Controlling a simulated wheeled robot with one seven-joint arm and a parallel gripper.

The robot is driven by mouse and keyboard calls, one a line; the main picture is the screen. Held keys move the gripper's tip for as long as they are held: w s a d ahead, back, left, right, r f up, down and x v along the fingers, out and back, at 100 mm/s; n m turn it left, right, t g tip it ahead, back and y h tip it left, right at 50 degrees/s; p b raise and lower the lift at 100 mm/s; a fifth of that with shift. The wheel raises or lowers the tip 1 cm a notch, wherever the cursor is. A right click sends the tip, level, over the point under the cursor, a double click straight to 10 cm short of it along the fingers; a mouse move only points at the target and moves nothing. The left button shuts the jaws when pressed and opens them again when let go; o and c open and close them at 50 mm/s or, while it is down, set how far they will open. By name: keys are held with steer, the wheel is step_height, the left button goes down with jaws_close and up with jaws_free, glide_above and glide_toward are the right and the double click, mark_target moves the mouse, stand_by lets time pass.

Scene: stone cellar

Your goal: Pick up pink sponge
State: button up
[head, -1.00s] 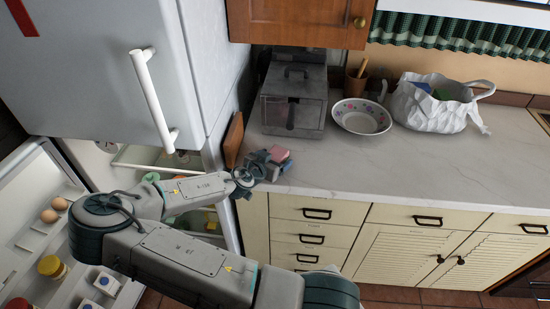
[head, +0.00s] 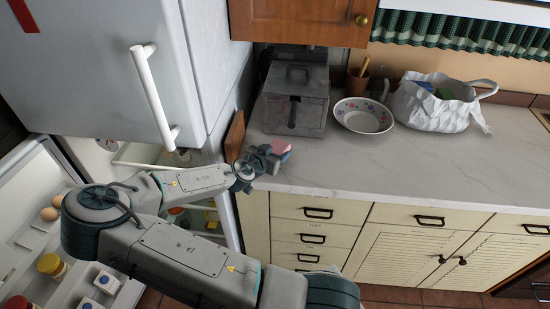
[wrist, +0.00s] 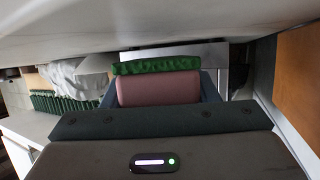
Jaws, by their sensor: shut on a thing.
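The pink sponge (head: 281,147) is at the tip of my gripper (head: 270,158), over the near-left part of the countertop in the head view. In the wrist view the pink sponge (wrist: 158,89) lies between the jaws, with a green layer on the side facing the pale counter surface. My gripper (wrist: 160,105) is shut on it. The fingers hide part of the sponge. I cannot tell how much space lies between sponge and counter.
A grey metal box (head: 296,100) stands just behind the gripper. A flowered bowl (head: 364,116), a brown cup (head: 358,84) and a white bag (head: 436,105) stand along the back. A wooden board (head: 234,137) leans by the fridge (head: 110,65). The countertop (head: 400,165) is clear in front.

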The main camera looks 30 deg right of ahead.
steer(key=shift+r, duration=0.9)
steer(key=s+d+r+b, duration=0.2)
steer(key=s+r+b, duration=0.5)
steer(key=s+b, duration=0.2)
steer(key=shift+s+b, duration=0.4)
steer(key=shift+s, duration=0.85)
